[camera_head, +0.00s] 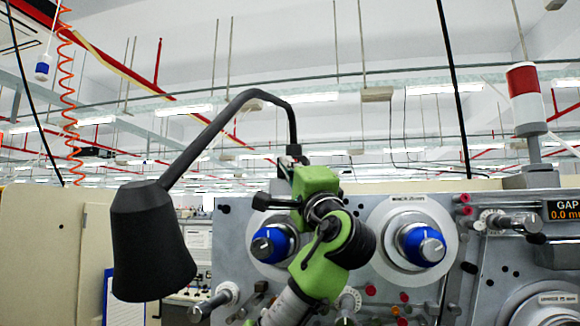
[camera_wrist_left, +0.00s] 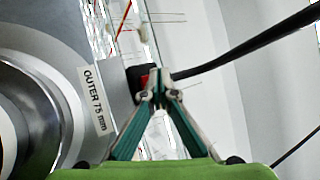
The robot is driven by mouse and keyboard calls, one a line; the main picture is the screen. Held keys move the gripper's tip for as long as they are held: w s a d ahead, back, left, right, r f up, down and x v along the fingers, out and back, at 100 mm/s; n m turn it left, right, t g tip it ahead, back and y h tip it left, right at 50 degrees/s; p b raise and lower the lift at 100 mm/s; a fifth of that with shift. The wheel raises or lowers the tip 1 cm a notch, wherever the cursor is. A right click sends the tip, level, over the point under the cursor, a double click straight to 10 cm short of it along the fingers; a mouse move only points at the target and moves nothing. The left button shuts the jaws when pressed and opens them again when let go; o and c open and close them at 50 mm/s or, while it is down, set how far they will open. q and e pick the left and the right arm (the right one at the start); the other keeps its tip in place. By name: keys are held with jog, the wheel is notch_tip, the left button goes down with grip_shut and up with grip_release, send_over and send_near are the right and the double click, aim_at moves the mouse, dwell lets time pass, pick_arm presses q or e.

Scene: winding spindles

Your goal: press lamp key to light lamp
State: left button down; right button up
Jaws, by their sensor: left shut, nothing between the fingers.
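The black desk lamp has its shade (camera_head: 152,245) hanging at the left in the head view; its thin curved arm runs up and back to a small base by the machine top. The inside of the shade faces away, so I cannot tell whether it is lit. In the left wrist view the lamp key (camera_wrist_left: 144,78) is a small red patch on a black block at the foot of the lamp arm. My left gripper (camera_wrist_left: 159,89) is shut and empty, its tips close beside the key; contact is unclear. It also shows, partly hidden, in the head view (camera_head: 285,168).
The grey winding machine panel (camera_head: 340,225) carries blue-hubbed spindles (camera_head: 418,243) and knobs. A label reading OUTER 75 mm (camera_wrist_left: 92,100) is left of the fingers. A red-and-white signal light (camera_head: 527,95) stands at right. Cream cabinets (camera_head: 40,250) are at left.

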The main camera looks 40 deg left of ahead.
pick_arm(q)
jog(key=shift+w+a, duration=0.2)
jog(key=shift+w, duration=0.25)
dwell(0.4)
dwell(0.3)
jog(key=shift+s+d+f+b, duration=0.15)
jog(key=shift+s+d+b, duration=0.15)
jog(key=shift+s+b, duration=0.2)
jog(key=shift+s+d, duration=0.15)
jog(key=shift+s, duration=0.1)
